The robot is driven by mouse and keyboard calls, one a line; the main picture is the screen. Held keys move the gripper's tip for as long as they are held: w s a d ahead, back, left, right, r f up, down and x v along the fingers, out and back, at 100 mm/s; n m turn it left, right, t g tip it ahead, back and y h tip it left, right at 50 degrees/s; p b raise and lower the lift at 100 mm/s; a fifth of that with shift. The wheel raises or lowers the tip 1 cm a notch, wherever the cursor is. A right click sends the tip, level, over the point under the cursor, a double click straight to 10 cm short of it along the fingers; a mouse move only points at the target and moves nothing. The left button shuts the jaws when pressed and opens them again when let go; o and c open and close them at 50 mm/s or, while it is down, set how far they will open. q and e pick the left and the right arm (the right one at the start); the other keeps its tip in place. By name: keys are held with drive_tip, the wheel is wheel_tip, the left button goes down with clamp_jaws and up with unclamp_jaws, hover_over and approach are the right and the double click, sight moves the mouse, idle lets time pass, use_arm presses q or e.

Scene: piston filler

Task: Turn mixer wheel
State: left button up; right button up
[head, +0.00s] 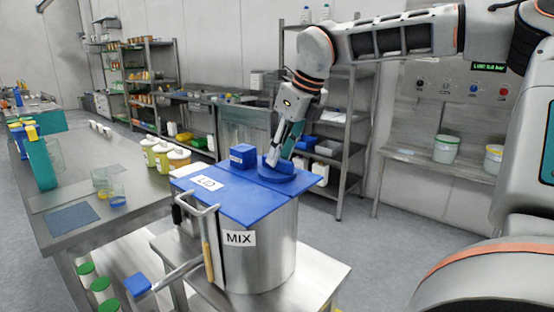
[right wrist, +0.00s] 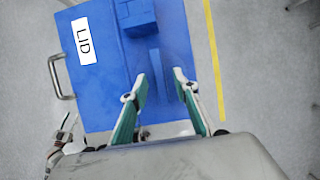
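The steel MIX tank (head: 262,255) has a flat blue lid (head: 228,205) marked LID, which also fills much of the right wrist view (right wrist: 95,95). A round blue wheel (head: 297,184) with a raised grip lies on the lid's right part. The raised grip shows as a blue bar (right wrist: 155,68) in the right wrist view. My right gripper (head: 279,150) points down at the wheel from above. In the right wrist view its fingers (right wrist: 160,74) stand apart, with the bar between them; contact cannot be told.
A blue block (head: 243,155) stands on the lid beside the wheel. A steel table with tubs (head: 178,158) stands left. A shelf rack (head: 343,180) stands behind.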

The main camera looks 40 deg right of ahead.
drive_tip(key=shift+x, duration=0.8)
clamp_jaws()
